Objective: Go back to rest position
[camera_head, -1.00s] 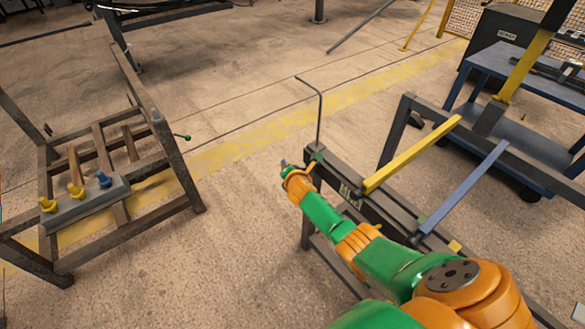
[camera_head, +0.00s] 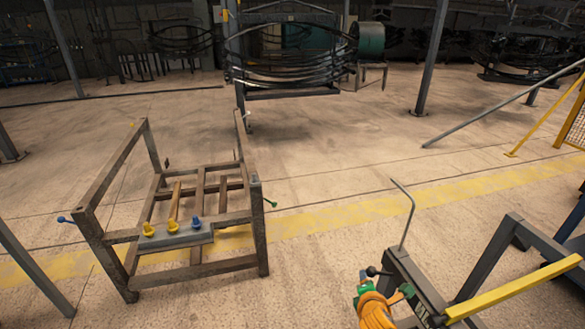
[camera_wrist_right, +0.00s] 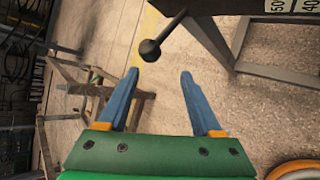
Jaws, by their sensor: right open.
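My right gripper (camera_wrist_right: 160,95) shows in the right wrist view with its two blue fingers apart and nothing between them. In the head view my right arm's orange and green end (camera_head: 375,300) is at the bottom right, beside the dark rack (camera_head: 420,290) with the bent rod. A black ball-ended lever (camera_wrist_right: 152,48) lies beyond the fingertips in the wrist view; I cannot tell its exact distance. My left gripper is not in view.
A brown metal frame rack (camera_head: 258,235) with yellow and blue knobs stands at the left. A yellow bar (camera_head: 510,288) juts out at the right. Coils of dark wire (camera_head: 290,60) hang at the back. Open floor lies between the racks.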

